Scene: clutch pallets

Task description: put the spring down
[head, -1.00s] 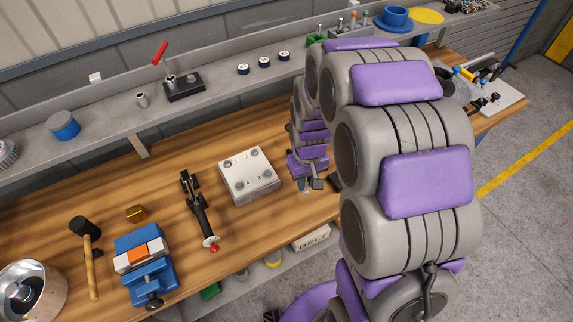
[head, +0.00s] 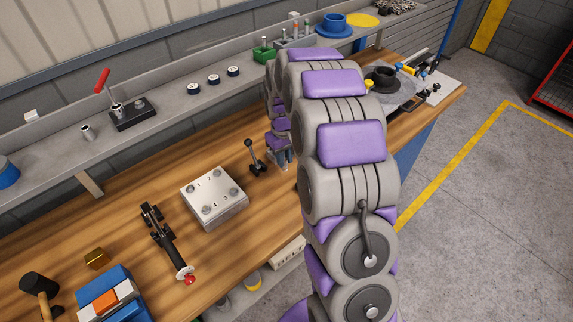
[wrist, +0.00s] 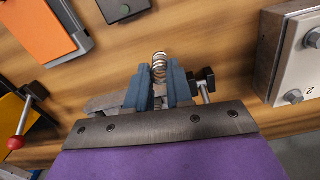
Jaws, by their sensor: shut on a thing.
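My gripper (wrist: 160,88) is shut on a small silvery coil spring (wrist: 159,65), which sticks out past the blue-grey fingertips in the wrist view. Wooden bench top (wrist: 200,30) lies below it. I cannot tell whether the spring touches the wood. In the head view my gripper (head: 284,156) is partly hidden behind my arm, at the right part of the wooden bench, just right of a black lever (head: 255,158). The spring cannot be made out in the head view.
A numbered metal block (head: 214,197) sits left of the lever and also shows at the right of the wrist view (wrist: 300,60). A toggle clamp (head: 166,242) lies further left. A dark box (wrist: 122,9) and an orange-topped piece (wrist: 28,25) lie beyond the fingertips.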

